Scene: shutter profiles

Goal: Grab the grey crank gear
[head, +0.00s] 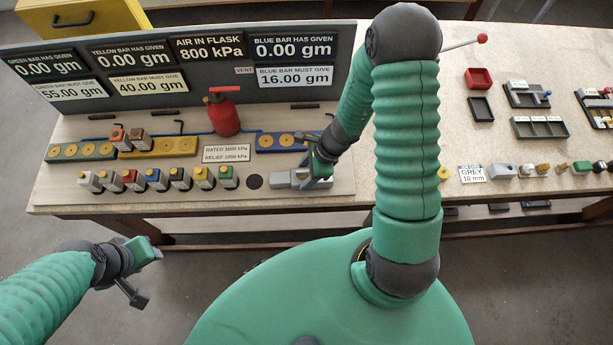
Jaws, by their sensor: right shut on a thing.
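I cannot pick out a grey crank gear for certain. My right gripper (317,172) is at the right end of the panel board, over a light grey block (290,180) and beside the blue bar (277,142). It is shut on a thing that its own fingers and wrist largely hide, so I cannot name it. My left gripper (148,252) hangs over the floor in front of the bench, away from everything. Its jaw gap is not clear.
Capped blocks (153,179) line the board's front, with a red flask (223,115) behind. A card reading GREY 10 mm (471,173) lies to the right among small parts. A red tray (479,78) is farther back. My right arm hides the bench between.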

